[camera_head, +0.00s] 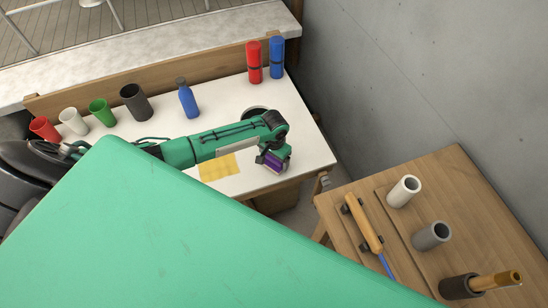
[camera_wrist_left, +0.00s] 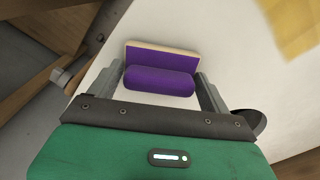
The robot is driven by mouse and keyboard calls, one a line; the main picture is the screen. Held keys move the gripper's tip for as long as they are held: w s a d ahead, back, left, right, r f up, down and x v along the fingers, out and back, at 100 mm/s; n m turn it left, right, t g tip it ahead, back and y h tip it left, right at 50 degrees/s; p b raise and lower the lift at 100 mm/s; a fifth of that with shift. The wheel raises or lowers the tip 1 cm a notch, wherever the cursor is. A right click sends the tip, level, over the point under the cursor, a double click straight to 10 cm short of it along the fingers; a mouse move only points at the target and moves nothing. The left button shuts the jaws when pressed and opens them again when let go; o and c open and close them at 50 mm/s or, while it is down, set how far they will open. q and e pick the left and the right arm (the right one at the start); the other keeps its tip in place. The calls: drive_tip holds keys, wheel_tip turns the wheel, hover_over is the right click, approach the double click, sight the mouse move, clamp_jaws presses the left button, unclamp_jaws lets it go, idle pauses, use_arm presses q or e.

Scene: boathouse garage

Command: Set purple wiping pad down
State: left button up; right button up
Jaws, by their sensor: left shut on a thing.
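The purple wiping pad (camera_head: 273,161) is at the front right part of the white table (camera_head: 309,148). In the left wrist view the pad (camera_wrist_left: 159,80) shows a purple block face with a pale edge and a rounded purple grip. My left gripper (camera_head: 268,158) is shut on it, with one finger at each end of the grip; the fingers also show in the left wrist view (camera_wrist_left: 159,76). I cannot tell whether the pad's underside touches the table. My right gripper is not in view.
A yellow cloth (camera_head: 220,167) lies left of the pad. Behind my arm stand a blue bottle (camera_head: 188,98), several cups and red (camera_head: 254,62) and blue (camera_head: 277,57) cylinders. A dark round thing (camera_head: 255,112) is partly hidden. A wooden table (camera_head: 440,185) stands right.

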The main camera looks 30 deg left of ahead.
use_arm(q)
drive_tip(key=shift+f, duration=0.15)
drive_tip(key=o, duration=0.8)
wheel_tip(320, 180, up, 14)
drive_tip(key=b, duration=0.2)
drive_tip(key=shift+f+b, duration=0.1)
drive_tip(key=shift+b, duration=0.2)
clamp_jaws()
idle(1.2)
